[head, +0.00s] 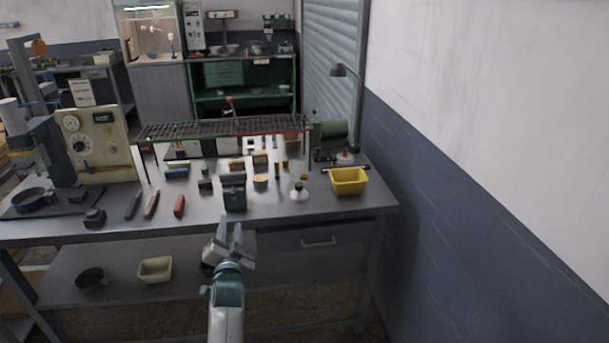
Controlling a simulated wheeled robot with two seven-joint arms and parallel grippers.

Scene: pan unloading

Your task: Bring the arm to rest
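My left gripper (230,226) is in front of the workbench's front edge, at the lower middle of the head view. Its arm comes up from the bottom of the picture. The two fingers stand apart with a gap between them, and I see nothing held there. My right gripper is not in view. A dark round pan (33,197) sits on a dark plate at the left end of the workbench (300,217).
A yellow bin (349,180) stands at the bench's right end. A dark vise-like block (234,193) stands near the front edge, beyond my gripper. The lower shelf holds a dark bowl (90,279) and a cream bin (155,269). A wall (480,210) closes off the right.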

